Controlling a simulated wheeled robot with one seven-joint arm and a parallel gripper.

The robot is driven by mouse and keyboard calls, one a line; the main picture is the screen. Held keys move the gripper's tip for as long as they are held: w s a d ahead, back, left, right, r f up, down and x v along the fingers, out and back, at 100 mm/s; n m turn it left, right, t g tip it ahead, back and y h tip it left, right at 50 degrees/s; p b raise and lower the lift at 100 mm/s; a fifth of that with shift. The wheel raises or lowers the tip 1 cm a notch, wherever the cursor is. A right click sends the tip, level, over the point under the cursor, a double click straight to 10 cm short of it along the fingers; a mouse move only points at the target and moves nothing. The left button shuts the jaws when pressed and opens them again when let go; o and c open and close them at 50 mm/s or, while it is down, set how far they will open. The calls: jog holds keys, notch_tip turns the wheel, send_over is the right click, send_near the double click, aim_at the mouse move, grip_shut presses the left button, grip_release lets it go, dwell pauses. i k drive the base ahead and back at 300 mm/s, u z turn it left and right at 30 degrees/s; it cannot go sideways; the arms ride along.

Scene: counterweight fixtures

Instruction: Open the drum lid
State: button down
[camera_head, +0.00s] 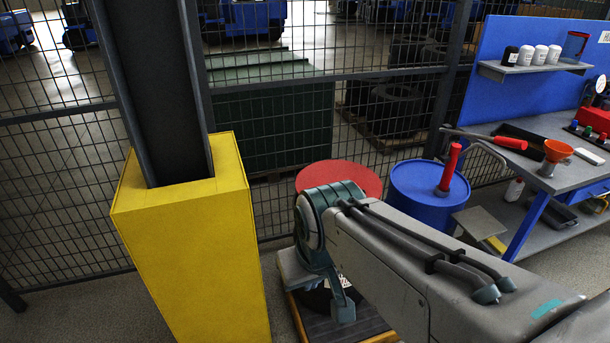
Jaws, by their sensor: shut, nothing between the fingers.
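My arm hides the drum's lower front. A round red top (338,175) shows to its left, behind my arm's joint; I cannot tell whether it is a separate drum's lid, because what lies beneath is mostly hidden. My arm reaches in from the lower right and bends down near the middle. My gripper's fingers cannot be made out.
A yellow-based column (190,255) stands close on the left. Mesh fence (60,190) closes the back.

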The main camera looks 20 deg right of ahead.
aim_at(323, 173)
jog(key=i, duration=0.9)
jog(key=z, duration=0.85)
